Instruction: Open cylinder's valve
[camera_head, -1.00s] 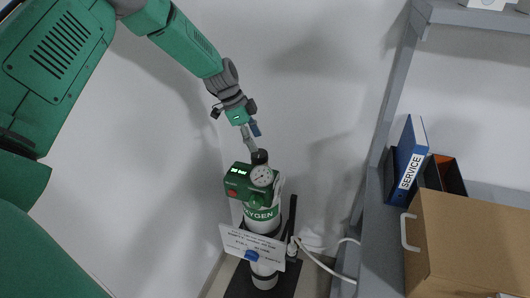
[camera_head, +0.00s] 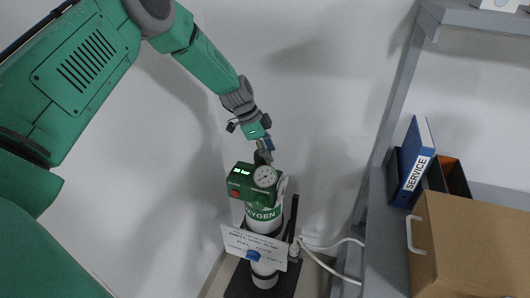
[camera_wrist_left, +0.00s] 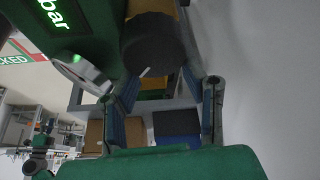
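The oxygen cylinder (camera_head: 264,213) stands upright, white with a green label band. Its green head carries a lit display, a red button and a round gauge (camera_head: 265,177). The dark round valve knob (camera_head: 261,157) is on top, partly hidden by my left gripper (camera_head: 266,149) in the head view. In the wrist view the knob (camera_wrist_left: 155,42) is large, with a short white mark on its edge. The blue-padded fingers of my left gripper (camera_wrist_left: 170,85) are apart, with the knob just beyond their tips. I cannot tell whether they touch it. My right gripper is not in view.
A paper sign (camera_head: 254,245) hangs on the cylinder's front. A white hose (camera_head: 325,262) runs right from the base. A grey shelf (camera_head: 385,235) at the right holds a blue SERVICE binder (camera_head: 417,165) and a cardboard box (camera_head: 465,245). A bare wall is behind.

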